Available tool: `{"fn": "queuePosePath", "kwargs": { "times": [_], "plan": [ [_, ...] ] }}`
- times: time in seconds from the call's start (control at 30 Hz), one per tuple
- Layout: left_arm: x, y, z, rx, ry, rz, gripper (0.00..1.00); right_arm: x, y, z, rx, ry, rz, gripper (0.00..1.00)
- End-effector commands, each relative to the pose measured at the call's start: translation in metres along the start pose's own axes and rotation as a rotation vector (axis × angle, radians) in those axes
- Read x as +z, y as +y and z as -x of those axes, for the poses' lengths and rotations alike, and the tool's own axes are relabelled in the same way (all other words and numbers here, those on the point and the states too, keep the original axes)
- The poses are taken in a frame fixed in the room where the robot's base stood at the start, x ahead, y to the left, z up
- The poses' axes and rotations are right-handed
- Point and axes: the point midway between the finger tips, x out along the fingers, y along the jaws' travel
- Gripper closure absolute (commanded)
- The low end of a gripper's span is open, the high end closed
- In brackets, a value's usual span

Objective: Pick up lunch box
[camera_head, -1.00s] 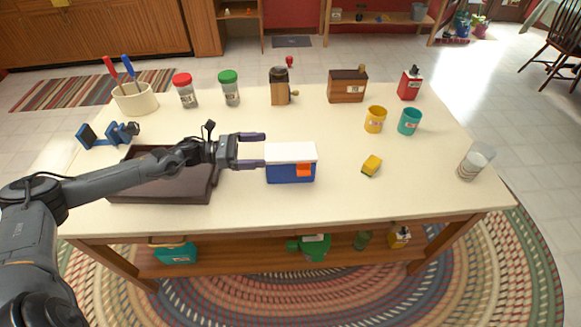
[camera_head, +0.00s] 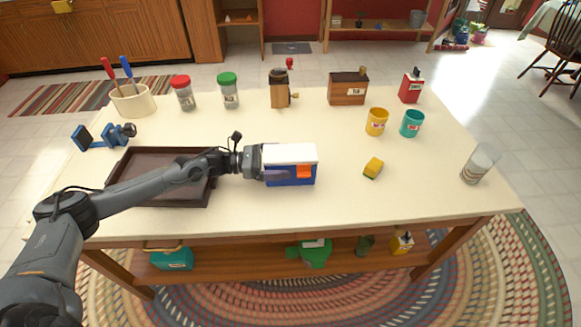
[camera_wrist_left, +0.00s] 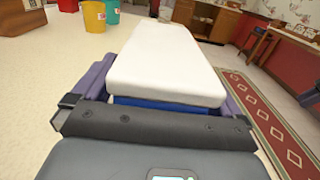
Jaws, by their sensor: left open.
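The lunch box (camera_head: 290,175) is blue with a white lid and an orange latch on its front. It stands on the table near the middle front. My left gripper (camera_head: 279,167) is open and has reached the box from the left, with one finger along the front face; the far finger is hidden in the head view. In the left wrist view, the white lid (camera_wrist_left: 168,62) lies between the two purple fingers of my left gripper (camera_wrist_left: 165,88). I cannot tell whether the fingers touch the box. My right gripper is not in view.
A dark tray (camera_head: 128,200) lies under my left forearm. Jars and boxes line the back edge.

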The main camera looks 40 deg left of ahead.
Motion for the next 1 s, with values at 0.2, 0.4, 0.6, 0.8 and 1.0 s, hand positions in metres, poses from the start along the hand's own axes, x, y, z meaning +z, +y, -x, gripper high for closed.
{"fn": "queuePosePath", "kwargs": {
  "times": [0.2, 0.4, 0.6, 0.8, 1.0],
  "plan": [
    [0.0000, -0.0003, -0.0080, -0.001, 0.001, -0.001, 0.00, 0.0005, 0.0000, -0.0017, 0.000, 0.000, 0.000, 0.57],
    [-0.0001, -0.0002, -0.0076, -0.001, 0.001, 0.000, 0.08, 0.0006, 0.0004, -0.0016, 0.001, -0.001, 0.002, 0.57],
    [-0.0001, -0.0002, -0.0074, -0.001, 0.001, 0.000, 0.38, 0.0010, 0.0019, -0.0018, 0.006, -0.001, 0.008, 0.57],
    [0.0007, 0.0000, -0.0075, -0.001, 0.000, -0.001, 0.55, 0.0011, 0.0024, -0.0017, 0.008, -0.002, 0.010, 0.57],
    [0.0019, 0.0000, -0.0074, -0.001, 0.000, -0.001, 0.55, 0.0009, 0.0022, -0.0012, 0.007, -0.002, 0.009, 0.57]
  ]
}}
